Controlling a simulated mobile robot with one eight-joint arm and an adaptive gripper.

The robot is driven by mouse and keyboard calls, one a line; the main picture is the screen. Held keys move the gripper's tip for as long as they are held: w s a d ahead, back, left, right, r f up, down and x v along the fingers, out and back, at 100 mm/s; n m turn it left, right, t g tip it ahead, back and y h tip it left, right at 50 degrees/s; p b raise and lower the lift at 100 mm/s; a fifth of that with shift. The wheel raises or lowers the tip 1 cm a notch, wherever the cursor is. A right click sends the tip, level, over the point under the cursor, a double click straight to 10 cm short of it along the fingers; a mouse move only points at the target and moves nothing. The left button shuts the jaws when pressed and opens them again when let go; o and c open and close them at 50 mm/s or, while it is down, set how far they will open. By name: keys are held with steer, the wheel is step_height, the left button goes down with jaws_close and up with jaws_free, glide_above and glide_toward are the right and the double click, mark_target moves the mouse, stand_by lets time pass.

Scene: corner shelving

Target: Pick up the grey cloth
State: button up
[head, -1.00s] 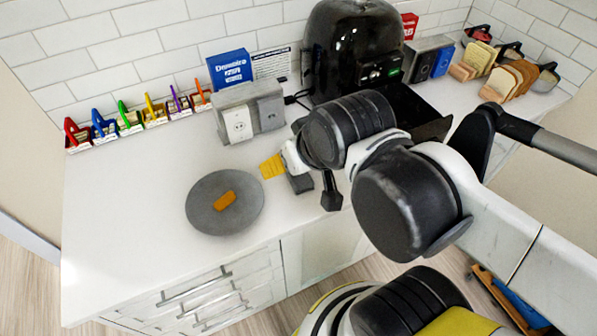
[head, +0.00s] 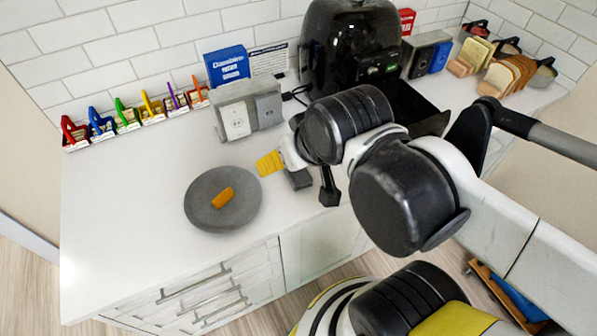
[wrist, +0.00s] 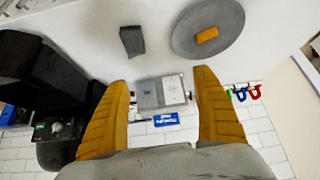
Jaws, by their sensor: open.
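A small dark grey rectangular piece, the only thing here that looks like the grey cloth (head: 299,179), lies on the white counter, partly hidden by my arm in the head view. In the wrist view the grey cloth (wrist: 132,41) lies beyond my fingertips, left of the middle. My gripper (wrist: 161,77) is open and empty, its two yellow fingers wide apart. In the head view a yellow finger of my gripper (head: 269,162) shows just left of the cloth, apparently above the counter; the other finger is hidden.
A round grey plate (head: 198,206) with an orange-brown piece (head: 222,197) lies left of the cloth. A grey socket box (head: 235,122) stands behind, beside a black appliance (head: 345,50). Colourful clips (head: 127,116) line the wall. The counter's front left is clear.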

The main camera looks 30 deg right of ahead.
steer(key=m+g+p, duration=0.1)
steer(key=g+p, duration=0.2)
steer(key=g, duration=0.4)
glide_above(298, 173)
steer(key=w, duration=0.2)
step_height(298, 173, down, 8)
steer(key=r, duration=0.1)
steer(key=shift+s+d+f, duration=0.1)
steer(key=shift+d+f, duration=0.1)
steer(key=shift+f, duration=0.4)
step_height(298, 173, down, 11)
steer(key=b, duration=0.4)
steer(key=shift+d+r, duration=0.1)
steer(key=shift+d, duration=0.05)
steer(key=shift+r, duration=0.1)
steer(key=c, duration=0.8)
